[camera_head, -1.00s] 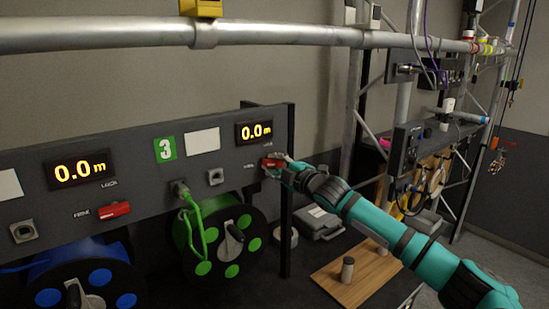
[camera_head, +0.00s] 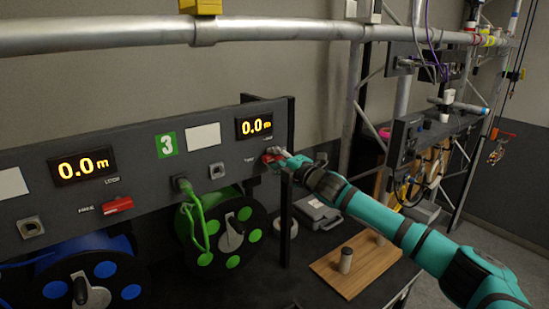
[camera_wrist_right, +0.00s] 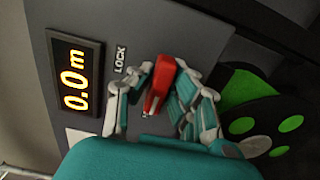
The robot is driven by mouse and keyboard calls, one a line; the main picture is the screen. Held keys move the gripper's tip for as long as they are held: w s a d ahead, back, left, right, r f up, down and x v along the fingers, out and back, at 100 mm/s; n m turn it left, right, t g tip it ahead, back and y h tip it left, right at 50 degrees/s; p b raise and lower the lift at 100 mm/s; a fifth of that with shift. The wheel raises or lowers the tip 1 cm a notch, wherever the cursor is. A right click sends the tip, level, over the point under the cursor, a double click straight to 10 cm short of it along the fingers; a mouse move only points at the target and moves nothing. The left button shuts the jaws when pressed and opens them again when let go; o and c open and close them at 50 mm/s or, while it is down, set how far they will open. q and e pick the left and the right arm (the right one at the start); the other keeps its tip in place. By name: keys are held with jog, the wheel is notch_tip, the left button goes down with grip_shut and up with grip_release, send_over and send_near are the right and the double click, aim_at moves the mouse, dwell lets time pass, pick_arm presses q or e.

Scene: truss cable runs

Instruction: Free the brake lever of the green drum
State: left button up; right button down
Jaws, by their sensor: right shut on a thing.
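The green drum (camera_head: 212,249) hangs below the grey panel under the green "3" label (camera_head: 166,145), with a green cable at its front. Its red brake lever (camera_head: 268,158) is at the panel's right end, below a 0.0 m display. My right gripper (camera_head: 277,157) is at this lever, fingers closed around it. In the right wrist view the red lever (camera_wrist_right: 161,82) sits between the fingers of the gripper (camera_wrist_right: 163,97). It points down in that picture, toward a mostly hidden label; the LOCK label (camera_wrist_right: 119,60) is to its left. My left gripper is out of view.
A blue drum (camera_head: 92,280) with its own red lever (camera_head: 117,205) is at the left. A pipe (camera_head: 270,32) runs across above. A black post (camera_head: 287,230) stands beside the right hand. A wooden board (camera_head: 357,268) with small cylinders lies on the table.

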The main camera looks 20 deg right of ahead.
jog(key=c, duration=1.2)
grip_release()
jog(key=shift+c, duration=0.2)
jog(key=shift+s, duration=0.15)
jog(key=v, duration=1.1)
jog(key=shift+s, duration=0.4)
jog(key=shift+d, duration=0.1)
